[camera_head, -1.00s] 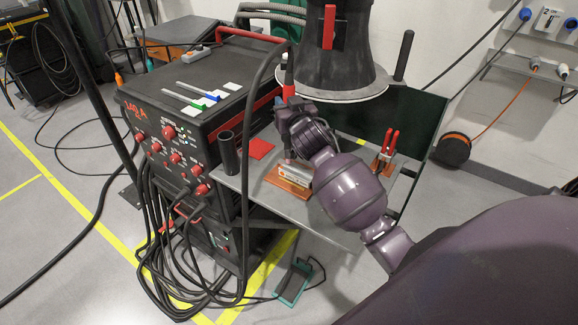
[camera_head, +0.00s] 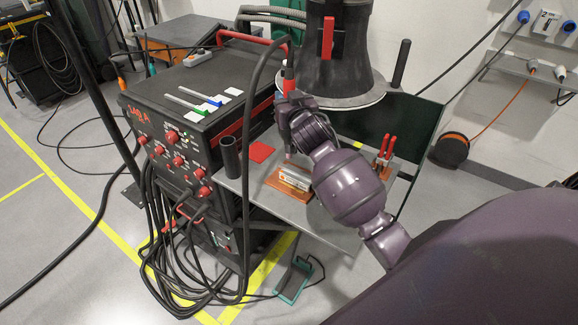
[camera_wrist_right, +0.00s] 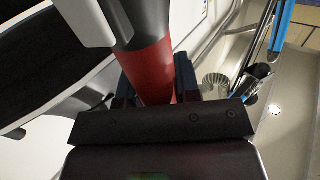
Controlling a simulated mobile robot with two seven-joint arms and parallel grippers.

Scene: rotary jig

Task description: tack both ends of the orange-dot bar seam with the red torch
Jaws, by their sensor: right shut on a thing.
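My right gripper (camera_head: 288,98) is shut on the red torch (camera_head: 289,78), held upright above the back of the grey worktable (camera_head: 238,187). In the right wrist view, the torch's red band (camera_wrist_right: 151,72) passes between the fingers of the right gripper (camera_wrist_right: 155,88). A pale metal bar piece (camera_head: 294,177) lies on an orange-brown block (camera_head: 283,186) on the table, below and in front of the gripper. My right forearm stands close to its right end. An orange dot and the seam ends are too small to make out. My left gripper is not in view.
A black fume hood (camera_head: 340,72) hangs just behind the gripper. A black welder (camera_head: 185,135) with cables stands left. A green screen (camera_head: 405,125) stands behind.

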